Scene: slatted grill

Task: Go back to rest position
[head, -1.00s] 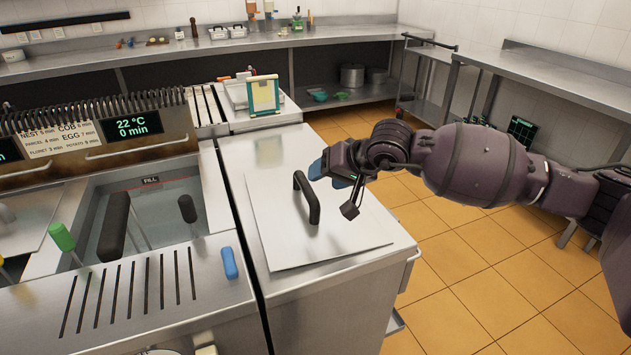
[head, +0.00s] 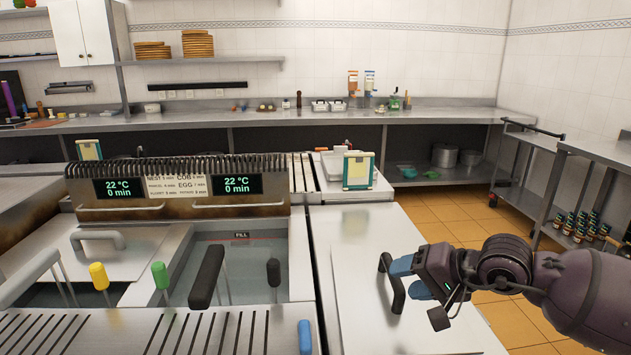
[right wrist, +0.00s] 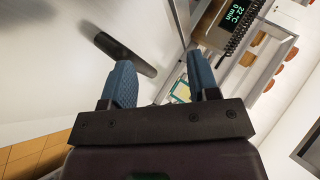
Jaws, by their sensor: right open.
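My right gripper (head: 398,277) comes in from the right in the head view, close to the black lid handle (head: 391,283) on the flat steel cover (head: 375,240). In the right wrist view its two blue fingers (right wrist: 160,82) are apart with nothing between them. The black handle (right wrist: 125,54) shows just beyond the left finger there; I cannot tell whether they touch. My left gripper is not in view.
The fryer unit with its display (head: 238,185) and basket handles, black (head: 208,276), green (head: 160,275) and yellow (head: 99,276), stands left. A blue-ended handle (head: 305,337) is near the front. A steel shelf table (head: 600,170) stands right. Orange floor (head: 450,215) is open between.

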